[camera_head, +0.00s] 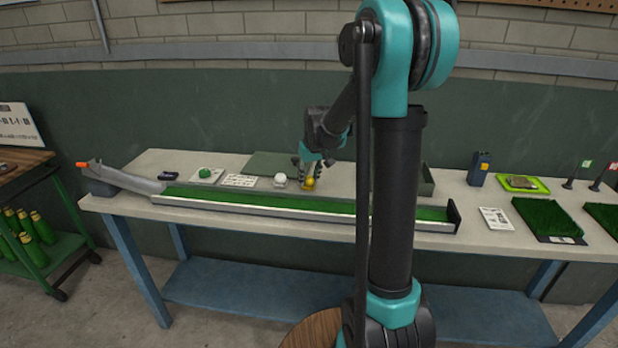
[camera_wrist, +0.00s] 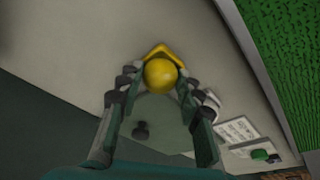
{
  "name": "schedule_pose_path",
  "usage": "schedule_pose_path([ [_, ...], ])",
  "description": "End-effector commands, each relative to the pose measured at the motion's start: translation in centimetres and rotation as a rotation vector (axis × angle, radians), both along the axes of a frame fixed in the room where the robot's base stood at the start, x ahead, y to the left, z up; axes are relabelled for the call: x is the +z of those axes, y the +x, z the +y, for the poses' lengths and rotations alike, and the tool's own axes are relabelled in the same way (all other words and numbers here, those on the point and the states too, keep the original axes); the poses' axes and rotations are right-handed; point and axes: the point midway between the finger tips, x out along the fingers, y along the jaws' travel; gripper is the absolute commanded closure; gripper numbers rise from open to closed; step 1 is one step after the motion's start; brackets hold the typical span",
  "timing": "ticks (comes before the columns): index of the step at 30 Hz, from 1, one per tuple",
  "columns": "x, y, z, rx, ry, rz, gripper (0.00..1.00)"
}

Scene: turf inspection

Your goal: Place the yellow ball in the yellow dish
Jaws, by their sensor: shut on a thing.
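The yellow ball (camera_wrist: 161,74) is held between the two fingertips of my gripper (camera_wrist: 159,80). The yellow dish (camera_wrist: 162,50) shows as an angular yellow rim just beyond the ball in the wrist view. The ball covers most of the dish. In the head view, the ball (camera_head: 309,182) is low over the workbench behind the green channel, with my gripper (camera_head: 311,171) reaching down onto it from above. I cannot tell whether the ball touches the dish.
A white ball (camera_head: 280,179) sits just left of the gripper. A green ball (camera_head: 204,173) and a printed card (camera_head: 239,181) lie farther left. The long turf channel (camera_head: 290,203) runs along the bench in front. A dark blue box (camera_head: 479,168) stands at the right.

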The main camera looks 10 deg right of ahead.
Motion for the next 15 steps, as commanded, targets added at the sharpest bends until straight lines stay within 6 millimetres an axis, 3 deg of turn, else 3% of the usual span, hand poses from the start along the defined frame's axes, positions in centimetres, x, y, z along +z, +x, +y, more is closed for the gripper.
schedule_pose_path([
  [4,-0.66,-0.14,-0.01,0.001,-0.001,0.003,0.96],
  [5,-0.72,-0.16,-0.02,0.001,-0.001,0.004,0.64],
  [9,-0.79,-0.24,-0.06,0.001,-0.003,0.005,0.46],
  [15,-0.68,-0.18,-0.06,0.001,-0.002,0.004,0.44],
])
